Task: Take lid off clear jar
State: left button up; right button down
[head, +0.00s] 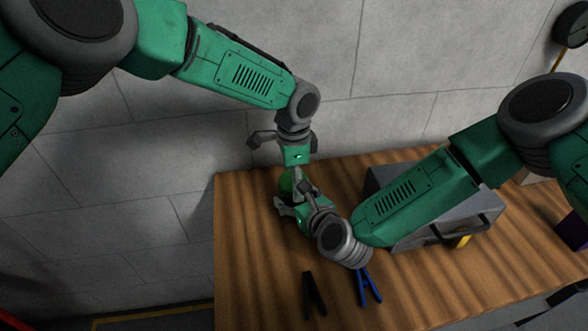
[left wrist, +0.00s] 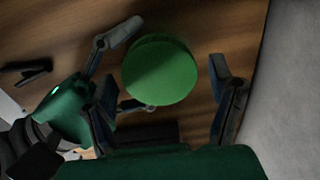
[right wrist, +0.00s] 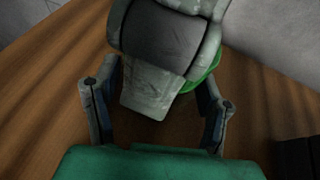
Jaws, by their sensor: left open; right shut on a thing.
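The round green lid (left wrist: 160,70) shows from above in the left wrist view, and part of it shows in the head view (head: 286,184). The clear jar under it is hard to make out. My left gripper (left wrist: 163,82) is open above the lid, with one finger on each side of it. My right gripper (head: 291,199) comes in low from the side, below the lid, shut on what appears to be the jar. In the right wrist view a grey finger of my left gripper (right wrist: 165,45) covers much of the lid (right wrist: 205,75).
A grey box (head: 400,185) with a dark handle stands on the wooden table (head: 250,250), behind my right forearm. A black clamp (head: 312,294) and a blue clamp (head: 368,287) lie near the front. A purple object (head: 574,232) is at far right. A wall is behind the table.

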pick_arm(q)
jog(key=shift+c, duration=0.3)
jog(key=c, duration=1.1)
jog(key=n, duration=0.4)
jog(key=shift+n, duration=0.3)
jog(key=shift+c, duration=0.3)
jog(key=shift+d, duration=0.1)
jog(key=shift+s+r, duration=0.1)
jog(key=shift+s, duration=0.1)
jog(key=shift+r, duration=0.15)
jog(key=shift+r, duration=0.95)
